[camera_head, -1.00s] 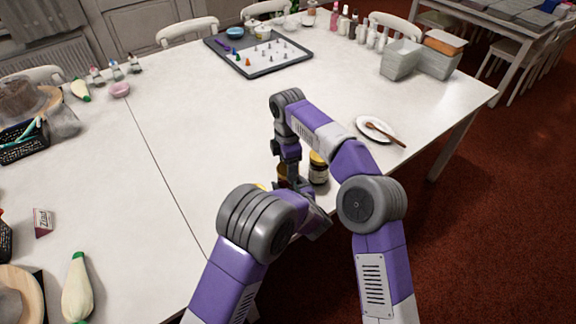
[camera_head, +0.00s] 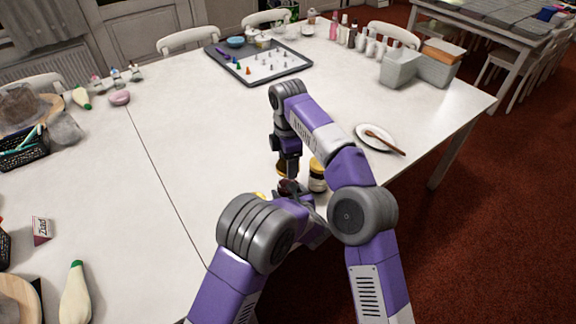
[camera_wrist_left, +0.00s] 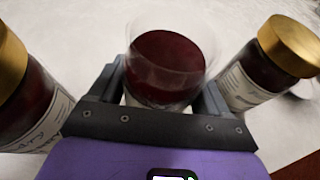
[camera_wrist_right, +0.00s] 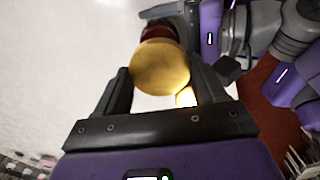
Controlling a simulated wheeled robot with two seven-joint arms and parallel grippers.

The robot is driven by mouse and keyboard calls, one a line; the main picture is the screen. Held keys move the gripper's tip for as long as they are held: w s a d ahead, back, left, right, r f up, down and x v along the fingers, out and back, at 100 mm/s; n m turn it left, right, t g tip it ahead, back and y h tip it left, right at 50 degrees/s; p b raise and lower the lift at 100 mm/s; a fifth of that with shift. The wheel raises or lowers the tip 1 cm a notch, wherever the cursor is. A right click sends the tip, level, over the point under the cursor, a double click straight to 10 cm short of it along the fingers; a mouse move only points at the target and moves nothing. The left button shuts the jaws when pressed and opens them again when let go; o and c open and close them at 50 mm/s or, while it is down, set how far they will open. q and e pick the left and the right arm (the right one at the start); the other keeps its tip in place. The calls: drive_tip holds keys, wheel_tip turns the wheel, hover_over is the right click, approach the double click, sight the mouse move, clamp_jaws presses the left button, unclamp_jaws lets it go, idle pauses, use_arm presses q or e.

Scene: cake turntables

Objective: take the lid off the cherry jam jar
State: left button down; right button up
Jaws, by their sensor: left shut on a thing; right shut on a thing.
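The jam jar (camera_wrist_left: 168,60) shows in the left wrist view with its glass mouth open and dark red jam inside. My left gripper (camera_wrist_left: 164,82) is shut around its sides. My right gripper (camera_wrist_right: 160,78) is shut on a round gold lid (camera_wrist_right: 160,68) in the right wrist view. The jar's dark red top (camera_wrist_right: 157,32) shows beyond the lid, apart from it. In the head view the open jar (camera_head: 289,187) stands below my right gripper (camera_head: 287,164), partly hidden by my arms. I cannot read its label.
Two gold-lidded jars stand close by, one left (camera_wrist_left: 22,100) and one right (camera_wrist_left: 262,72) in the left wrist view. A white plate (camera_head: 366,128) with a wooden spoon (camera_head: 385,142) lies to the right, near the table edge. The middle of the table is clear.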

use_arm(q)
unclamp_jaws()
drive_tip(key=shift+s+r, duration=0.1)
